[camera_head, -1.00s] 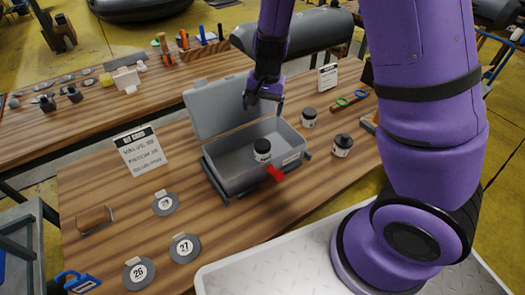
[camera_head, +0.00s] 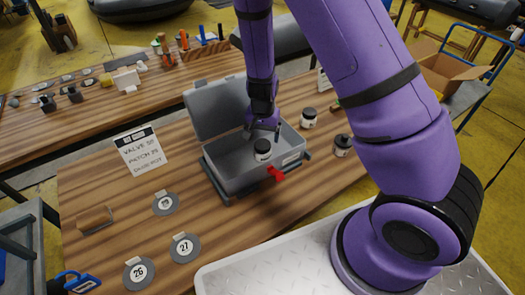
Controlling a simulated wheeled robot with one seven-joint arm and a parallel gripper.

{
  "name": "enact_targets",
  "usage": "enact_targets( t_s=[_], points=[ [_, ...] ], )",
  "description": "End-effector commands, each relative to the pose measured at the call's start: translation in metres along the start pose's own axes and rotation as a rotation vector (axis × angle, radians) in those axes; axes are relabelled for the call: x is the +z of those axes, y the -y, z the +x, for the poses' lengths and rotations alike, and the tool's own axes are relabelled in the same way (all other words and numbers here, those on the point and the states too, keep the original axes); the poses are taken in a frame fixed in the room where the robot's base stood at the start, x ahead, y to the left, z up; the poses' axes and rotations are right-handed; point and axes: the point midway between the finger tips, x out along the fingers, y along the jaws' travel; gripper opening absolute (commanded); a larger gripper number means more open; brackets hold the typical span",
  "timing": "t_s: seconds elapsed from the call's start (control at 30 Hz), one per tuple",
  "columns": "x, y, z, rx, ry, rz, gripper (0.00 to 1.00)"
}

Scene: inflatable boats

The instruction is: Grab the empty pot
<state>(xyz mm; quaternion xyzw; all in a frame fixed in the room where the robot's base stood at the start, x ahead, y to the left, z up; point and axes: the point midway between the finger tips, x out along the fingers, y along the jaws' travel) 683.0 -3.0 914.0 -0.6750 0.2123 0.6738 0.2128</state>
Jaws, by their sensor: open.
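Three small dark-lidded pots with pale labels are in view. One pot (camera_head: 263,150) is inside the open grey box (camera_head: 225,180), near its front right. A second pot (camera_head: 309,118) stands on the table right of the box. A third pot (camera_head: 342,146) stands further right, partly behind my arm. I cannot tell from here which pot is empty. My gripper (camera_head: 263,136) points down over the box, open, with its fingertips just above or around the pot inside; I cannot tell whether they touch it.
The box's raised lid (camera_head: 215,108) stands behind my gripper. A sign card (camera_head: 142,149), numbered discs (camera_head: 185,248) and a wooden-handled tool (camera_head: 95,219) lie on the left of the wooden table (camera_head: 130,210). A cardboard box (camera_head: 445,72) sits on a trolley at the back right.

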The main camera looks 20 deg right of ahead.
Motion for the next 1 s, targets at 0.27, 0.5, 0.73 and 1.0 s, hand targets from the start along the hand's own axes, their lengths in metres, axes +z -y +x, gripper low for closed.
enact_targets(
  t_s=[0.27, 0.5, 0.73, 1.0],
  points=[
    [0.005, -0.002, 0.038, 0.002, 0.003, 0.002, 0.87],
    [0.005, -0.001, 0.047, 0.001, 0.001, -0.001, 0.87],
    [0.005, -0.001, 0.047, 0.001, 0.001, 0.0, 0.64],
    [0.005, -0.001, 0.047, 0.001, 0.001, 0.0, 0.4]
  ],
)
